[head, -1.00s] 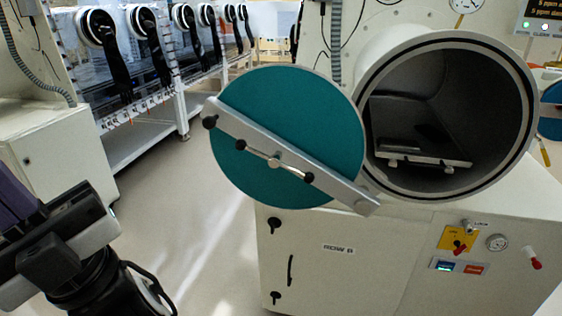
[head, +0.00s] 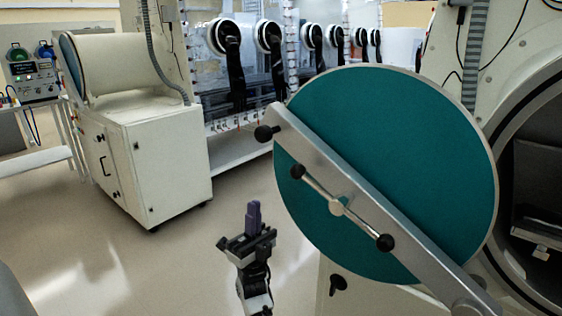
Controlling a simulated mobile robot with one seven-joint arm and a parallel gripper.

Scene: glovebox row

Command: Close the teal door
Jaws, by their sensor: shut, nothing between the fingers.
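The round teal door (head: 385,150) stands open to the left of the round chamber opening (head: 535,190). A grey metal bar (head: 365,205) crosses it diagonally and ends low on the right near the opening. A handle with black knobs (head: 337,207) sits on the middle of the bar, and another black knob (head: 265,133) is at its upper left end. My gripper (head: 254,213), with purple fingers, points up below and left of the door. Its fingers are together and empty. It appears clear of the door; its exact distance is hard to tell.
A white cabinet (head: 150,165) with a cylindrical chamber stands at the left. A row of gloveboxes with black gloves (head: 272,55) runs along the back. Open floor (head: 190,255) lies left of my gripper. A tray (head: 545,225) shows inside the opening.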

